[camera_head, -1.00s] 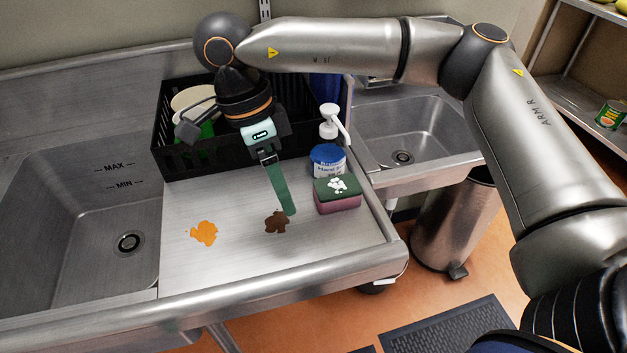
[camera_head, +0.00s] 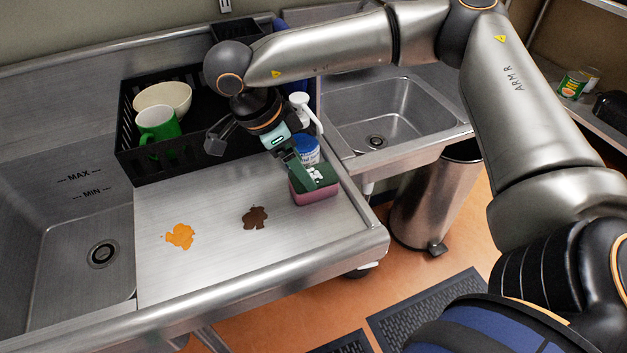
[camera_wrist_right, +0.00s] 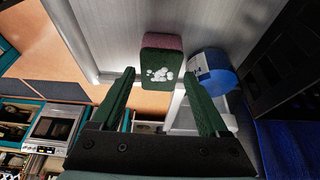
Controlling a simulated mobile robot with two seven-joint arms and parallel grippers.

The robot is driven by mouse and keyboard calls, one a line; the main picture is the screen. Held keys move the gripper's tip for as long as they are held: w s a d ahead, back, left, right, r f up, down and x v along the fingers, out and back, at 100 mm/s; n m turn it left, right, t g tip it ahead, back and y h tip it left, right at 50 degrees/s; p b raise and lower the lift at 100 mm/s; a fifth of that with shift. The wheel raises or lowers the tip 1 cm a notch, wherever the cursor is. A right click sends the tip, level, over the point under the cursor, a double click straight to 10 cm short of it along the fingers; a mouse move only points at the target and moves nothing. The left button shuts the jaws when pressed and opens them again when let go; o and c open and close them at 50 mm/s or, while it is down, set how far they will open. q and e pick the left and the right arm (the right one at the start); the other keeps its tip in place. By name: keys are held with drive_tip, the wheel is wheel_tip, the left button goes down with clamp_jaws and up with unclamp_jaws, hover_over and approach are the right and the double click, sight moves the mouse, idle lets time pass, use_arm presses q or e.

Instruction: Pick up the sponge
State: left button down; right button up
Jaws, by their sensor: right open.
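The sponge (camera_head: 316,194) is pink below and dark green on top, with white foam on the green face. It rests near the right end of the steel drainboard. In the right wrist view the sponge (camera_wrist_right: 161,62) lies ahead of and between my open fingers. My right gripper (camera_head: 309,181) reaches down at the sponge in the head view; its fingers overlap the green top there. The right wrist view shows my right gripper (camera_wrist_right: 165,85) open, with one green finger on each side of the sponge's near end. I cannot tell whether they touch it. My left gripper is not in view.
A blue-lidded tub (camera_head: 306,150) and a white pump bottle (camera_head: 301,105) stand just behind the sponge. A black rack (camera_head: 125,138) holds a green mug (camera_head: 158,124) and a cream bowl (camera_head: 176,98). Orange (camera_head: 180,237) and brown (camera_head: 255,217) stains mark the drainboard.

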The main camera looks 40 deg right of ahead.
drive_tip(key=shift+x, duration=1.3)
drive_tip(key=c, duration=0.9)
drive_tip(key=shift+c, duration=0.2)
